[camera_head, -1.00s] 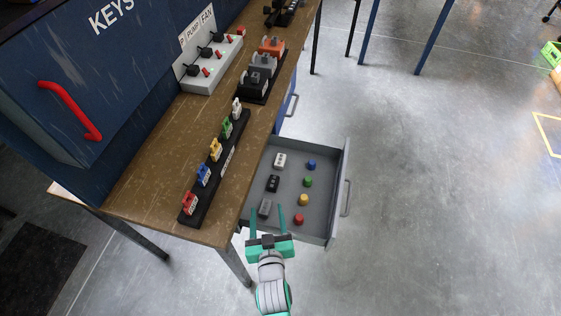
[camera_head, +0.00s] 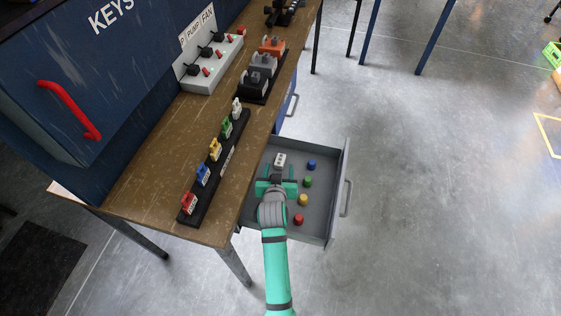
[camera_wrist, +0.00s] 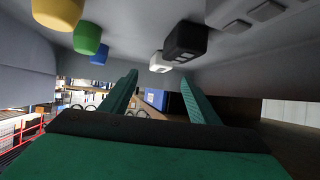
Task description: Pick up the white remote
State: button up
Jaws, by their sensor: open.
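The white remote (camera_head: 280,159) lies in the open grey drawer, near its far left corner. My gripper (camera_head: 278,172) is over the drawer, on the near side of the white remote. Its fingers are open and empty, pointing toward that end. In the wrist view the white remote (camera_wrist: 160,63) shows beyond the open fingertips (camera_wrist: 160,76), roughly between them. The black remote (camera_wrist: 186,40) and the grey remote (camera_wrist: 250,12) also show in the wrist view. In the head view my gripper and arm hide them. I cannot tell the exact gap to the white remote.
Blue (camera_head: 312,164), green (camera_head: 308,182), yellow (camera_head: 303,200) and red (camera_head: 298,219) knobs line the drawer's right side. The drawer wall (camera_head: 337,192) surrounds them. The wooden bench (camera_head: 150,187) borders the drawer on the left, with coloured padlock-like items on a black rack (camera_head: 205,190).

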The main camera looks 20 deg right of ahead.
aim_at(280, 160)
jog(key=shift+x, duration=3.05)
jog(key=c, duration=1.3)
